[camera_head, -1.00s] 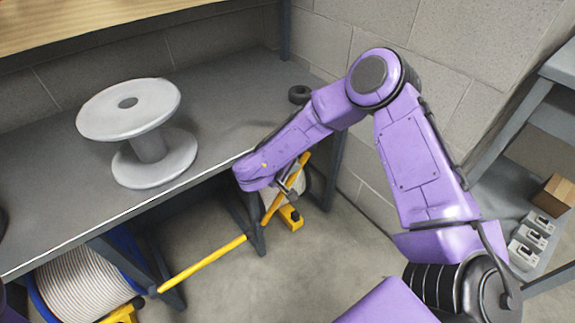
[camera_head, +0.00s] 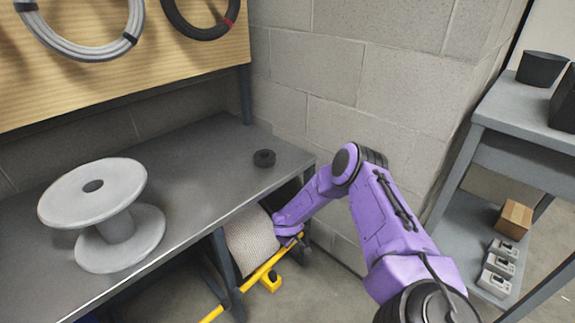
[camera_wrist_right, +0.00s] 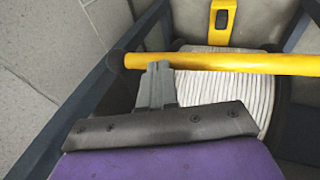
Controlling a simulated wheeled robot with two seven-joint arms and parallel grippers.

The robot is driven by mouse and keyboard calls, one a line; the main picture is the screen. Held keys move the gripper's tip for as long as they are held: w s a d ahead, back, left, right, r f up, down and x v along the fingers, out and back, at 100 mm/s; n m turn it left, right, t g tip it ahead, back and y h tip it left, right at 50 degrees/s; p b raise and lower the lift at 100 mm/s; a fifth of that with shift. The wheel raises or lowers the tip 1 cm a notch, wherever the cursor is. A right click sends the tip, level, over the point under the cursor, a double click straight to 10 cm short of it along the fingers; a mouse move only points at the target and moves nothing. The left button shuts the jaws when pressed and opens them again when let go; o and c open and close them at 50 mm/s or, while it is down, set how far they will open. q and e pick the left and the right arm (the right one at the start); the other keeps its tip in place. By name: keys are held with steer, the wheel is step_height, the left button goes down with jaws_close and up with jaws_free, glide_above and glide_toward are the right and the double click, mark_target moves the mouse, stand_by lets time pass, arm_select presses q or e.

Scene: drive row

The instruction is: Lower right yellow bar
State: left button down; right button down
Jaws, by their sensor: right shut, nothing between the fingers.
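The yellow bar (camera_head: 262,271) slants in front of a cable drum (camera_head: 250,240) under the bench, its upper end near the bench's right leg. My right gripper (camera_head: 291,241) is at the bar's upper end. My left gripper is out of view.
A grey bench (camera_head: 190,190) carries an empty spool (camera_head: 118,228) and a small black ring (camera_head: 264,158). A block wall (camera_head: 350,100) stands behind my right arm. A shelf (camera_head: 460,225) with a box (camera_head: 514,219) stands at right.

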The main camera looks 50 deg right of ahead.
steer(key=f, duration=0.1)
steer(key=f+b, duration=0.1)
steer(key=f, duration=0.1)
steer(key=shift+d+f+b, duration=0.25)
steer(key=shift+d+b, duration=0.05)
steer(key=shift+d, duration=0.1)
steer(key=shift+s, duration=0.15)
step_height(320, 180, up, 14)
steer(key=s+p, duration=0.2)
steer(key=p, duration=0.6)
steer(key=shift+s+p, duration=0.2)
steer(key=shift+p, duration=0.15)
